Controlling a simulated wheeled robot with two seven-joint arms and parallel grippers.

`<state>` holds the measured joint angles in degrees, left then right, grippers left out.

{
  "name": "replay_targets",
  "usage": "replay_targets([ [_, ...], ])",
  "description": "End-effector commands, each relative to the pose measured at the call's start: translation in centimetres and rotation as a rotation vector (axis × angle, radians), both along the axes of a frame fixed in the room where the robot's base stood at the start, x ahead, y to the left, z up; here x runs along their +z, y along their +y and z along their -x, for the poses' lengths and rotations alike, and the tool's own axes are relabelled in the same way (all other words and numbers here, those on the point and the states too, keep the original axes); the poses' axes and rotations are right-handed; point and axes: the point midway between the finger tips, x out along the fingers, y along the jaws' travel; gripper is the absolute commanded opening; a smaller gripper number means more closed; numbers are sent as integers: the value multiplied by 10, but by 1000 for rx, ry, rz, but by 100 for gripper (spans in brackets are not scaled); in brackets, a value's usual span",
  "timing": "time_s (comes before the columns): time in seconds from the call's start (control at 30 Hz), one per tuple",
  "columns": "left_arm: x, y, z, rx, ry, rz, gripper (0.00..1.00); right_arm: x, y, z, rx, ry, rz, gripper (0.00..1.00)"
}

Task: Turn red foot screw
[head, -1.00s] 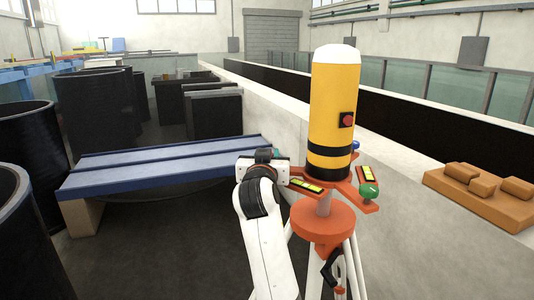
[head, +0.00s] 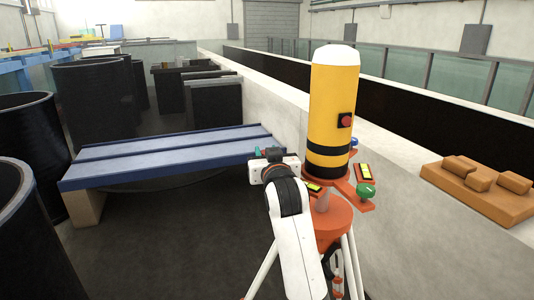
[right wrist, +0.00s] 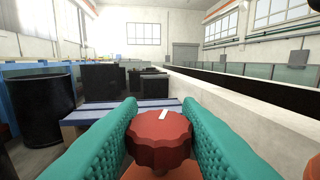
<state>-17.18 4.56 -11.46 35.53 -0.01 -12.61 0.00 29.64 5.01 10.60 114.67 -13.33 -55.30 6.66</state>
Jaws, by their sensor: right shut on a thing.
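The red foot screw (right wrist: 158,138) is a ribbed round knob with a white mark on top, near its far edge. My right gripper's two teal padded fingers (right wrist: 160,130) are shut on it, one on each side. In the head view my right gripper (head: 262,153) is at the left of the yellow instrument (head: 333,105), and my arm hides the red screw there. The instrument stands upright on an orange base and tripod head (head: 333,218). A green foot screw (head: 365,191) is at its front right, and a blue one (head: 354,142) shows partly behind. My left gripper is not in view.
A blue bench (head: 165,158) lies to the left, with black cylinders (head: 95,95) beyond it. A pale wall (head: 415,185) runs behind the instrument and carries an orange block tray (head: 480,195). White tripod legs (head: 350,265) stand below.

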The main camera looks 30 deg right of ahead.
Motion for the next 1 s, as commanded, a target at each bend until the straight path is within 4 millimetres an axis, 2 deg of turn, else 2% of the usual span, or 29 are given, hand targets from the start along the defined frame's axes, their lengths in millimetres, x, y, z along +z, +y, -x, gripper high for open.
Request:
replay_targets([
  [0.07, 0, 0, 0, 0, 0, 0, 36, 2, 0, 0, -1, -5, 1, 9],
  [0.1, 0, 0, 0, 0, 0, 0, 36, 2, 0, 0, -1, -5, 1, 38],
  [0.2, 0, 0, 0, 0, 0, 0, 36, 1, 0, 0, -1, -4, 1, 53],
  [0.57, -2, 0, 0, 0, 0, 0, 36, -1, 2, 4, 0, -1, -1, 53],
  [0.67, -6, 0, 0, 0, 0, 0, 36, -1, 7, 16, 0, -2, 0, 53],
  [1.0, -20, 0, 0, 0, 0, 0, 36, -2, 34, 81, 0, -4, -1, 53],
])
